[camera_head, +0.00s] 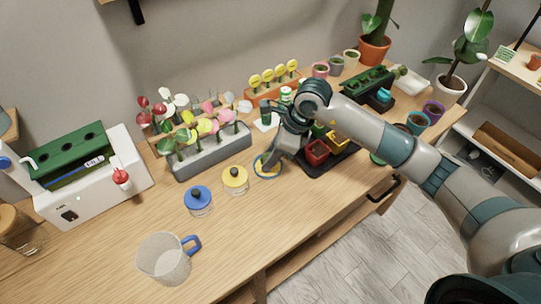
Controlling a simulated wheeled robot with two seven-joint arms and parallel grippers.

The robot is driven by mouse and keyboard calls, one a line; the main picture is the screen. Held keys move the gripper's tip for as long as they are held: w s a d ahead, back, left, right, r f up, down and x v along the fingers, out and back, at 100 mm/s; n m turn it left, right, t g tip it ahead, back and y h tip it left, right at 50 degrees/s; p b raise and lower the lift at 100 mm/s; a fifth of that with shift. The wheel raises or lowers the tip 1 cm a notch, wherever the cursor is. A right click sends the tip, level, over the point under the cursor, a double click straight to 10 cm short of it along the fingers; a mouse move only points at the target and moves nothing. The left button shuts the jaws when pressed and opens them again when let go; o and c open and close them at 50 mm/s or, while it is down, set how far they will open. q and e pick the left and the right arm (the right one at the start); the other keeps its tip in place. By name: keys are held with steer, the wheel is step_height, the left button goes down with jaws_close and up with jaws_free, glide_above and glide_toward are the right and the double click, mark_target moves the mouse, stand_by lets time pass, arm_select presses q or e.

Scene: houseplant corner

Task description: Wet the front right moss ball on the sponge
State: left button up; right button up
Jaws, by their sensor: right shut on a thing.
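My right gripper (272,159) reaches down from the right, over a round blue-rimmed dish (267,174) with a pale yellowish inside. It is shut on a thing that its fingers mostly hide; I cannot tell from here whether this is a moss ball. Whether the held thing touches the dish is also unclear. I cannot make out for sure which thing is the sponge; the dish's inside may be it. My left gripper is not in view.
A blue-lidded jar (198,201) and a yellow-lidded jar (235,180) stand left of the dish. A grey planter (211,153) with flowers is behind them. A black tray with a red pot (317,152) is right. A clear jug (165,259) stands at front left.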

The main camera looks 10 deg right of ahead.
steer(key=shift+r+p, duration=1.3)
steer(key=shift+r, duration=2.15)
steer(key=s+d+r+n+g+h+b, duration=0.1)
steer(key=s+d+n+g+h, duration=0.1)
steer(key=s+n, duration=0.4)
steer(key=s+d+r+n+g+h+b, duration=0.2)
steer(key=s+d+n+g, duration=0.2)
steer(key=n, duration=1.2)
steer(key=shift+s+d+r+n, duration=0.25)
steer(key=shift+s+d+n, duration=0.05)
steer(key=shift+s+d, duration=0.65)
